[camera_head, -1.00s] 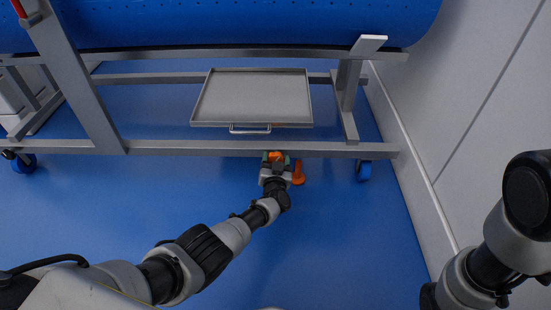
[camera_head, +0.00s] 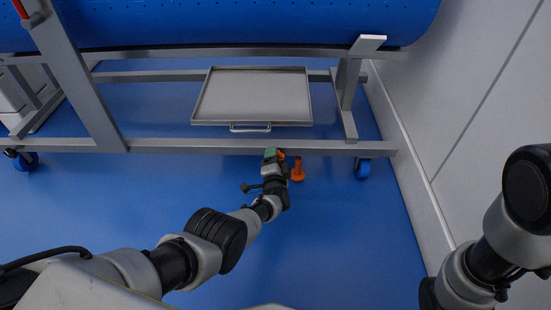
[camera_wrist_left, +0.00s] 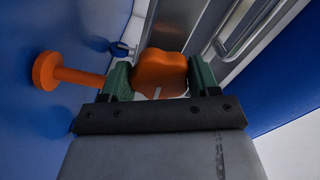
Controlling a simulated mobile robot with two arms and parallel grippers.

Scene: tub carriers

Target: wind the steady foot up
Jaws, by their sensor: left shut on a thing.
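The steady foot (camera_head: 297,170) is an orange stem with a round pad, under the front rail of the cart. In the left wrist view the foot (camera_wrist_left: 47,70) lies to the left, its pad toward the picture's left edge. An orange lobed knob (camera_wrist_left: 160,72) sits between the green fingers of my left gripper (camera_wrist_left: 160,82). In the head view my left gripper (camera_head: 274,154) is at the front rail, beside the foot, and hides most of the knob. It is shut on the knob. My right arm shows at the right edge, but its gripper is out of view.
The grey cart frame (camera_head: 210,147) carries a large blue perforated tub (camera_head: 230,25). A grey tray (camera_head: 252,97) with a handle sits above the knob. A blue caster (camera_head: 363,169) is right of the foot. A pale wall bounds the right; the blue floor in front is clear.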

